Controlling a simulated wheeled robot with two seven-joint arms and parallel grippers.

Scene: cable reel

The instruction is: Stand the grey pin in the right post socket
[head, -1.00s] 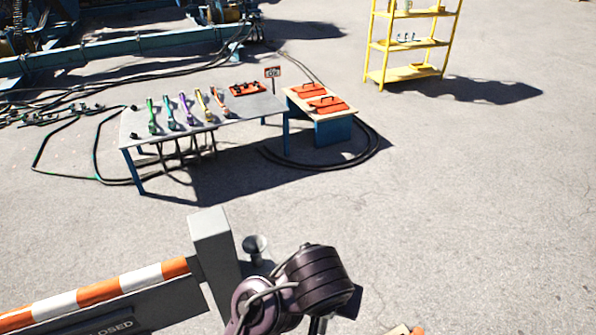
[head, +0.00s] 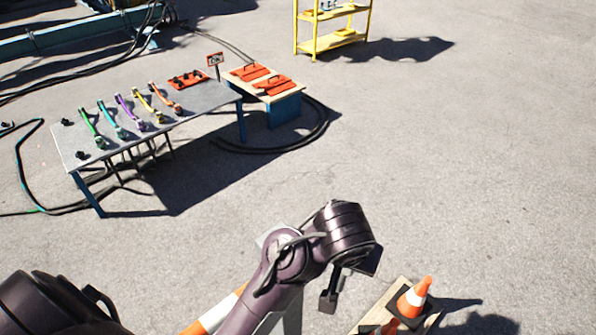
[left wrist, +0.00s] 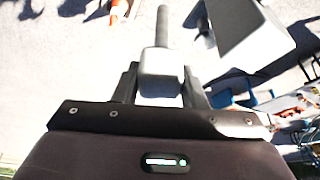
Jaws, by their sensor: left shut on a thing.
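In the left wrist view my left gripper (left wrist: 160,88) is shut on the grey pin (left wrist: 162,65), gripping its thick block end. The pin's thin shaft points away from the fingers. A pale grey post (left wrist: 250,30) stands just right of the pin, apart from it. A small grey piece (left wrist: 204,24) shows on the post's near side; I cannot tell if it is the socket. In the head view my left gripper (head: 329,297) hangs low, right of the post (head: 290,318), which my arm mostly hides. My right gripper is not in view.
An orange and white striped rail (head: 215,312) runs left from the post. A traffic cone (head: 415,298) stands on a board at the lower right. A table (head: 200,118) with coloured handles and a yellow shelf (head: 333,42) stand farther back. Open pavement lies right of centre.

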